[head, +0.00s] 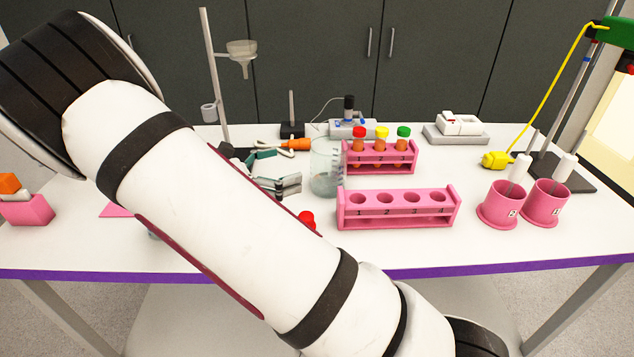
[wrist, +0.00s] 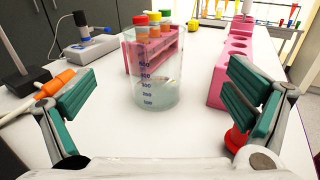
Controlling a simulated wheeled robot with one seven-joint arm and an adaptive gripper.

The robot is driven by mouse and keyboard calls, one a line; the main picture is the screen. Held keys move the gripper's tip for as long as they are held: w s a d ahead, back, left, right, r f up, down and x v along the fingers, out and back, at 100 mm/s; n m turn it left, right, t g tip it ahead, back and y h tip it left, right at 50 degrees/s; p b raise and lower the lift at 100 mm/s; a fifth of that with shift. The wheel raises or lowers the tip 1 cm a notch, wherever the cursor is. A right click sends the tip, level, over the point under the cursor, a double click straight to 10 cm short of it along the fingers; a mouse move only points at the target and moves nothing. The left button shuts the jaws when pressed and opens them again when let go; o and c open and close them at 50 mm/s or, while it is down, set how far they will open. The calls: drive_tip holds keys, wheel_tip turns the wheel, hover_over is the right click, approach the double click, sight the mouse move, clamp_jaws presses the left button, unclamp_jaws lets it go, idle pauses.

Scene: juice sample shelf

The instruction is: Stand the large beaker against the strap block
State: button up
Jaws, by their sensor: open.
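The large beaker (head: 325,172) is clear glass with blue volume marks and stands upright on the white table. It also shows in the wrist view (wrist: 153,92), centred ahead of my gripper. My gripper (head: 283,170) is open and empty, low over the table at the beaker's left. In the wrist view its teal-padded fingers (wrist: 165,98) are spread wide, and the beaker lies just beyond the fingertips, apart from both. A small black block with an upright post (head: 291,130) stands behind; I cannot tell whether it is the strap block, as no strap shows.
A pink rack with capped tubes (head: 380,168) stands right behind the beaker; an empty pink rack (head: 398,222) is at its front right. A red cap (head: 306,218) is near my right finger. Pink cups (head: 499,217) stand right.

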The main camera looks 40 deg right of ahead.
sight(312, 158)
drive_tip(key=shift+n+t+h, duration=0.3)
drive_tip(key=shift+n, duration=0.1)
drive_tip(key=d, duration=0.7)
drive_tip(key=shift+d+f, duration=0.1)
drive_tip(key=shift+f, duration=0.15)
drive_tip(key=shift+s+d+f+p, duration=0.1)
drive_tip(key=shift+s+d+p, duration=0.1)
drive_tip(key=shift+d, duration=1.15)
drive_tip(key=shift+s+d+f+p, duration=0.1)
drive_tip(key=shift+d+p, duration=0.05)
drive_tip(key=shift+d, duration=1.2)
drive_tip(key=shift+w, duration=0.1)
drive_tip(key=shift+c, duration=0.2)
drive_tip(key=c, duration=1.6)
drive_tip(key=shift+o, duration=0.2)
drive_tip(key=shift+r, duration=0.1)
wheel_tip(312, 158, up, 10)
drive_tip(key=shift+p, duration=0.35)
